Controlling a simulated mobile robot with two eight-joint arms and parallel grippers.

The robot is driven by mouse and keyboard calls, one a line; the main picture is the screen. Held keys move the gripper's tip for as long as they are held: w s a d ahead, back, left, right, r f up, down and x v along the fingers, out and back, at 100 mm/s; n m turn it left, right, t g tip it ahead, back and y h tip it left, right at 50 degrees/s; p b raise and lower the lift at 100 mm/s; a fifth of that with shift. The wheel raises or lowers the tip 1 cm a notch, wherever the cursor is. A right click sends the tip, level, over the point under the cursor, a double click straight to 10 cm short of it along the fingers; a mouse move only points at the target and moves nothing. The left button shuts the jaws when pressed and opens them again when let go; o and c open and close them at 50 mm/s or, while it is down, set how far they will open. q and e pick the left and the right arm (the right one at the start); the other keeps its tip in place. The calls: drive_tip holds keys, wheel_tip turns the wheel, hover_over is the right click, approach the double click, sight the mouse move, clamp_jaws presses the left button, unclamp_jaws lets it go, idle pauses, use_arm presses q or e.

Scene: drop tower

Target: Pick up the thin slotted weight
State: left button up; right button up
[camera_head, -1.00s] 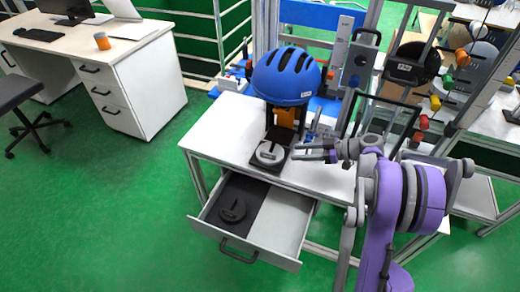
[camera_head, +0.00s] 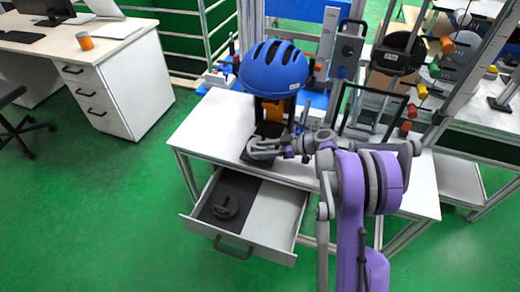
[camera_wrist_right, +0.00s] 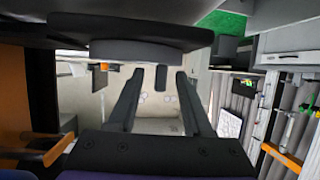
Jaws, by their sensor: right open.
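A round slotted weight (camera_head: 257,155) lies on the black base below the blue helmet on the white table; my right gripper partly covers it in the head view. In the right wrist view the weight is a dark disc (camera_wrist_right: 148,51) against a dark plate, just beyond the fingertips. My right gripper (camera_wrist_right: 159,80) is open, with a small dark piece between its fingers. In the head view the right gripper (camera_head: 266,147) is at the weight; contact cannot be told. A second, dark weight (camera_head: 227,207) lies in the open drawer. My left gripper is not in view.
The blue helmet (camera_head: 273,68) stands just behind the gripper. The open drawer (camera_head: 270,222) juts out below the table's front edge. The white table (camera_head: 212,125) is clear at the left. Tower rails and a frame stand at the back right.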

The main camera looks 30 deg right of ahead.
clamp_jaws()
drive_tip(key=shift+r, duration=0.1)
idle(1.2)
